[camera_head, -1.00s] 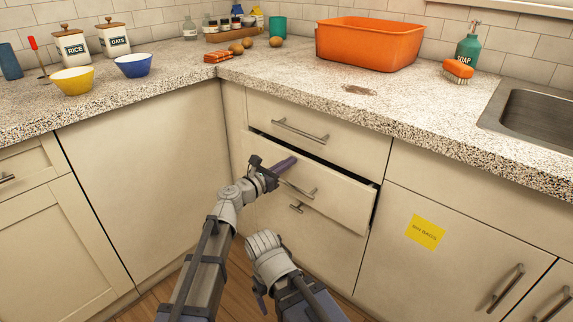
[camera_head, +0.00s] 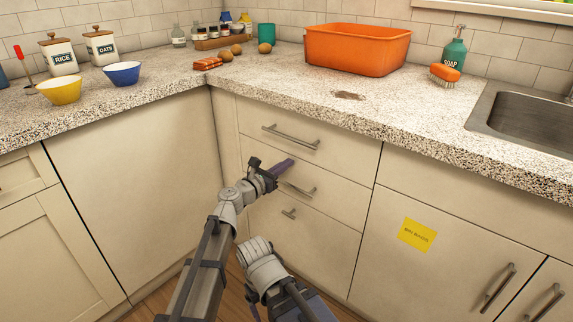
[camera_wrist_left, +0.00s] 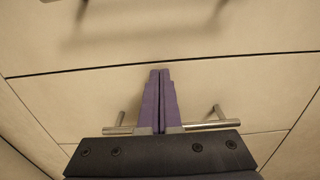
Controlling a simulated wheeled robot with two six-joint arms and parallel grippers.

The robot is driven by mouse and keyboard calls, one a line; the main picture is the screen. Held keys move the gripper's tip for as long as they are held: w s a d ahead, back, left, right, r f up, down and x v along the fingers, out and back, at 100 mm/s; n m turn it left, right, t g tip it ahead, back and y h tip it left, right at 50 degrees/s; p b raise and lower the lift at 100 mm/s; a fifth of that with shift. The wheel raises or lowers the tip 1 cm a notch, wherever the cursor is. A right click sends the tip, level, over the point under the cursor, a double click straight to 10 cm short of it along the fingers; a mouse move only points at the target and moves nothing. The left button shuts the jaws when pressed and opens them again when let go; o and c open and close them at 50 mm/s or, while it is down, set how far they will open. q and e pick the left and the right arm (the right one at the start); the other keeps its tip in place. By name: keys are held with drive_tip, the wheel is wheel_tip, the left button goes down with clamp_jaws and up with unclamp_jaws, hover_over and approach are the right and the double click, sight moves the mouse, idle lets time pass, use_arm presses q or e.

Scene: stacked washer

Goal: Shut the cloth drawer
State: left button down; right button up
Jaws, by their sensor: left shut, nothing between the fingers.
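The cloth drawer appears to be the middle drawer (camera_head: 335,193) of the stack under the counter, and its front now looks flush with the fronts above and below. Its bar handle (camera_head: 300,189) is partly hidden behind my left gripper. My left gripper (camera_head: 291,162) is shut and empty, its purple fingertips at the upper part of this drawer front. In the left wrist view the shut fingers (camera_wrist_left: 158,72) reach to the seam above the drawer front (camera_wrist_left: 240,92), over its handle (camera_wrist_left: 205,125). I cannot tell if they touch it. My right gripper is not visible.
The top drawer (camera_head: 335,150) above and the bottom drawer (camera_head: 310,240) below look shut. The counter edge overhangs them. A cabinet door with a yellow note (camera_head: 417,235) is to the right. An orange tub (camera_head: 357,50) stands on the counter.

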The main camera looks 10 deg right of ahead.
use_arm(q)
drive_tip(key=v, duration=1.3)
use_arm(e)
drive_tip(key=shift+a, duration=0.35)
use_arm(q)
drive_tip(key=s+a+f+m+g+y, duration=0.35)
drive_tip(key=s+f+m, duration=0.25)
drive_tip(key=f+m, duration=0.4)
drive_tip(key=s+a+f+m+g+y, duration=0.3)
drive_tip(key=s+a+f+m+y, duration=0.25)
drive_tip(key=a+m, duration=0.35)
drive_tip(key=s+a+f+m+g+y, duration=0.4)
drive_tip(key=s+a+f+m+y, duration=0.15)
drive_tip(key=a, duration=0.55)
drive_tip(key=s+d+r+m+y+p, duration=0.1)
drive_tip(key=s+d+r+m+p, duration=0.3)
drive_tip(key=s+d, duration=0.45)
wheel_tip(320, 180, up, 36)
drive_tip(key=w+d+p, duration=0.1)
drive_tip(key=p, duration=3.6)
drive_tip(key=shift+w+d+m+g, duration=0.2)
drive_tip(key=shift+w+m+g, duration=0.15)
drive_tip(key=shift+m, duration=0.1)
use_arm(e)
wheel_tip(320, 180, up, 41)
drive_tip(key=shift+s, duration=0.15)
use_arm(q)
drive_tip(key=shift+r, duration=0.15)
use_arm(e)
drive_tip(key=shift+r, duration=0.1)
